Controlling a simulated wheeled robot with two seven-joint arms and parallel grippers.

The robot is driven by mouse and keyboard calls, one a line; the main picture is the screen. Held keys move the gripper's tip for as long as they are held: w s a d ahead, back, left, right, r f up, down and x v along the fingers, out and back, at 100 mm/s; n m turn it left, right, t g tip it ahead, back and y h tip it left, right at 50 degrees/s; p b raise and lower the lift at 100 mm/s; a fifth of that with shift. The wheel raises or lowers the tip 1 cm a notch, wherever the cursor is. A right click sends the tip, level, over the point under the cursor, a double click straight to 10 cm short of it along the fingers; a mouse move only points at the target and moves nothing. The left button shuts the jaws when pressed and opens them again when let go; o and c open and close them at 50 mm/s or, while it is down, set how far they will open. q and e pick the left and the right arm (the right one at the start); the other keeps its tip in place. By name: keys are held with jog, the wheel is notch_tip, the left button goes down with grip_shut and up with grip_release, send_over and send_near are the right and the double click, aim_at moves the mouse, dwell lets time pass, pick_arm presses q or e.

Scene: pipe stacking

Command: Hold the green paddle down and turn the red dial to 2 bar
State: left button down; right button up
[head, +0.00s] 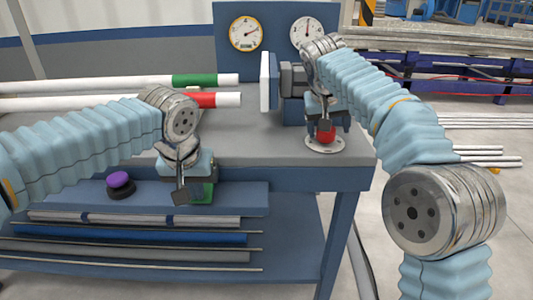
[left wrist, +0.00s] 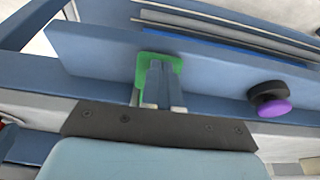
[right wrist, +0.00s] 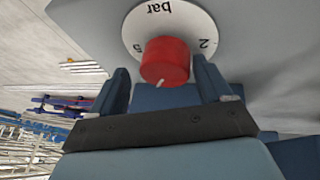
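The green paddle (head: 207,193) is mostly hidden under my left gripper (head: 182,195) in the head view. In the left wrist view, my left gripper's fingers (left wrist: 160,88) are together with nothing between them, right over the green paddle (left wrist: 152,60); I cannot tell whether they touch it. The red dial (head: 325,134) sits on a round white scale plate (right wrist: 138,25) marked "bar", with a 2 at the right and another digit at the left. Its white pointer mark faces the gripper's side, away from "bar". My right gripper (right wrist: 165,88) is open, its fingers at either side of the red dial (right wrist: 165,60), with gaps showing.
A purple-topped black knob (head: 119,184) stands left of the paddle. Two gauges, one yellow-rimmed (head: 246,33) and one white (head: 306,32), are on the back panel. White pipes with a green band (head: 194,80) and a red band (head: 203,100) lie on the bench. A vise-like block (head: 290,85) stands behind the dial.

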jog(key=shift+s+r, duration=0.1)
jog(key=shift+r, duration=0.2)
jog(key=shift+a+r, duration=0.1)
jog(key=shift+a, duration=0.05)
jog(key=shift+s+a+r, duration=0.2)
jog(key=shift+s+r, duration=0.1)
jog(key=shift+r, duration=0.3)
jog(key=shift+c, duration=0.2)
jog(key=c, duration=0.7)
jog(key=shift+d, duration=0.1)
jog(key=shift+c, duration=0.9)
